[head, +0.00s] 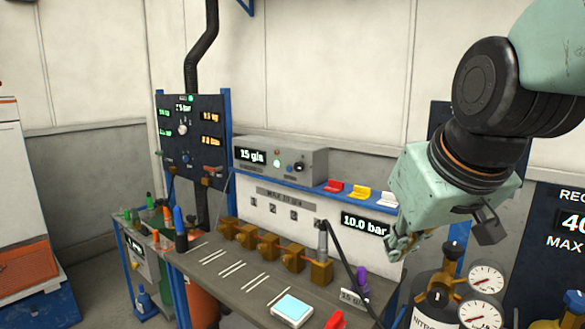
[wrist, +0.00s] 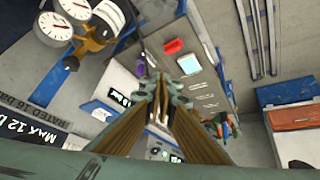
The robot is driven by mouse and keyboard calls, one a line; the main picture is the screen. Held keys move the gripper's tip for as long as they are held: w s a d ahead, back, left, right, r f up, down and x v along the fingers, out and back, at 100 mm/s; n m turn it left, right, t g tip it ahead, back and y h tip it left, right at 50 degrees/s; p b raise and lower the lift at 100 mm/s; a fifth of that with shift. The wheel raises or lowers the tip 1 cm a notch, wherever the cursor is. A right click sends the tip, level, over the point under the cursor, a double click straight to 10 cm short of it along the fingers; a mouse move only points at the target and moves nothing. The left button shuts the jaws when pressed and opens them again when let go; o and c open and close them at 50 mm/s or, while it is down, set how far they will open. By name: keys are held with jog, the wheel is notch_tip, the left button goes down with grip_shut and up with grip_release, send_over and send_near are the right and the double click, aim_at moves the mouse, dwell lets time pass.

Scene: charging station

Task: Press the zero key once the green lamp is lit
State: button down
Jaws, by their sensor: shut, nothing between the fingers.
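My gripper (head: 402,245) is shut and empty, in the air at the right, in front of the back wall; in the wrist view its fingertips (wrist: 160,92) are together. A grey instrument box (head: 300,165) stands on the blue shelf. It has a "15 g/s" display (head: 251,157), a knob and small lamps. A small greenish spot (head: 277,163) on its face may be the green lamp; whether it is lit is unclear. A white scale (head: 291,309) with a pale blue top lies on the bench, well apart from my gripper. I cannot make out a marked zero key.
Brass valve blocks (head: 268,246) line the bench (head: 215,262). Red, yellow and white items (head: 359,193) sit on the shelf. A "10.0 bar" display (head: 365,225) is near my gripper. Gauges (head: 486,280) and a cylinder stand at the lower right. A dark panel (head: 192,140) stands left.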

aim_at(289, 169)
jog(key=w+a+r+n+t+y+p, duration=0.1)
jog(key=w+a+n+t+p, duration=0.3)
jog(key=w, duration=0.9)
jog(key=w+a+r+m+g+p, duration=0.15)
jog(key=w+a, duration=0.45)
jog(key=w, duration=0.7)
jog(key=w+a+r+n+t+y+p, duration=0.1)
jog(key=w+a+r+n+t+p, duration=0.3)
jog(key=w, duration=0.9)
jog(key=w+a+f+n+t+p, duration=0.1)
jog(key=w+a+f+t+p, duration=0.1)
jog(key=w+a+f, duration=0.4)
jog(key=w+a+f+n+t+p, duration=0.1)
jog(key=w+a+f+p, duration=0.2)
jog(key=w+a, duration=0.7)
jog(key=shift+w+a+f+t+p, duration=0.35)
jog(key=shift+w+f, duration=0.45)
jog(key=shift+f, duration=0.6)
jog(key=shift+w+d+n, duration=0.15)
jog(key=shift+d+n, duration=0.05)
jog(key=shift+n, duration=0.05)
jog(key=w+d+p, duration=0.1)
jog(key=w+d, duration=0.3)
jog(key=w, duration=0.2)
jog(key=shift+w+d, duration=0.35)
jog(key=shift+d, duration=0.05)
